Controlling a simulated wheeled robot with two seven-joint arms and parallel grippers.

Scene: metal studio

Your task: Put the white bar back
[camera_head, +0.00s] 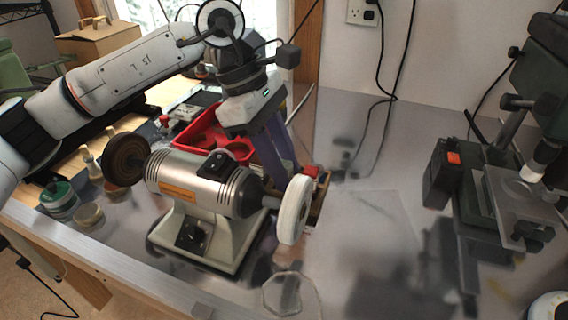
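I cannot make out the white bar; it may be hidden behind the bench grinder or between my fingers. My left gripper (282,160) points down behind the grinder (200,182), close to its white buffing wheel (294,210). Its fingertips are hidden by the grinder's shaft and wheel, so I cannot tell whether they hold anything. A wooden holder (318,205) with a red block (311,171) shows partly behind the white wheel, beside my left fingers. My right gripper is not in view.
A red bin (190,136) stands behind the grinder. A brown wheel (126,160) and small jars (60,200) are at its left. A dark machine (490,190) stands at the right. A clear dish (291,294) lies in front. The metal bench between is mostly free.

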